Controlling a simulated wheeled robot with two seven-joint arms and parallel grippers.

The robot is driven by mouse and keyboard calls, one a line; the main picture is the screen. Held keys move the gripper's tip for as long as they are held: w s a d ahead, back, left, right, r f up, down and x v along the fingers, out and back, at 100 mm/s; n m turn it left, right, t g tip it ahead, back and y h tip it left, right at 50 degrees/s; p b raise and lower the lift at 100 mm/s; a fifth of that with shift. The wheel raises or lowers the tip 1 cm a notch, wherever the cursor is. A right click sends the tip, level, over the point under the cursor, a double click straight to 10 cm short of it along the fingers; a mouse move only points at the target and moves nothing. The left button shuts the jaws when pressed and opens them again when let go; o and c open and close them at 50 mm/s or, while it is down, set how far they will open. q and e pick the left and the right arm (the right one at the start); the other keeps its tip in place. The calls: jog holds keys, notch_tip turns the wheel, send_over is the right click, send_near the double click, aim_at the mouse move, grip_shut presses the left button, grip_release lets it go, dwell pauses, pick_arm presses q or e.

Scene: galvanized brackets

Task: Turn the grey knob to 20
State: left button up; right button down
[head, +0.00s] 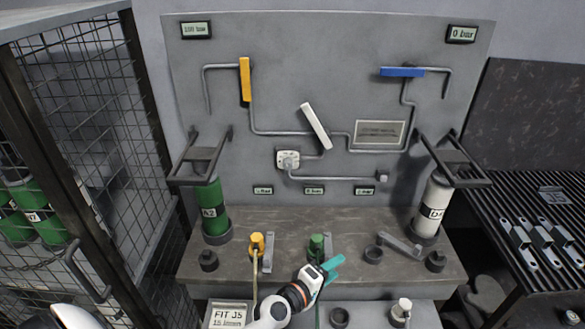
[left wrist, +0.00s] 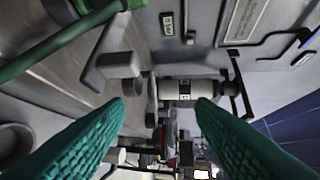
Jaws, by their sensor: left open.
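The grey knob (head: 288,160) sits on a small pale dial plate in the middle of the panel (head: 225,60) in the head view. Its scale marks are too small to read, so I cannot tell its setting. My left gripper (head: 333,270) is open and empty, low over the front of the bench, below and to the right of the knob and well apart from it. In the left wrist view its two teal fingers (left wrist: 160,110) are spread wide with nothing between their tips. The knob does not show clearly there. My right gripper is not in view.
Green (head: 318,244) and yellow (head: 257,243) fittings stand on the bench (head: 285,220) near my gripper. A green cylinder (head: 213,205) and a white cylinder (head: 432,205) flank the panel. A white lever (head: 316,126) slants above the knob. A mesh cage (head: 85,120) is left.

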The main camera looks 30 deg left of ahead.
pick_arm(q)
jog(key=w+a+r+n+t+y, duration=0.2)
jog(key=w+a+r+n+t, duration=0.1)
jog(key=a+r+n, duration=0.15)
jog(key=n+g+y, duration=0.3)
jog(key=n+y, duration=0.9)
jog(key=n, duration=1.2)
send_near(288, 167)
jog(key=b+x, duration=0.1)
jog(key=x, duration=0.8)
jog(key=shift+w+a+f+b, duration=0.1)
jog(key=shift+w+a+b, duration=0.1)
jog(key=shift+w+b, duration=0.15)
jog(key=shift+c, duration=0.2)
jog(key=shift+s+m+h, duration=0.1)
jog(key=shift+m+h, duration=0.15)
jog(key=shift+h, duration=0.05)
jog(key=c, duration=0.9)
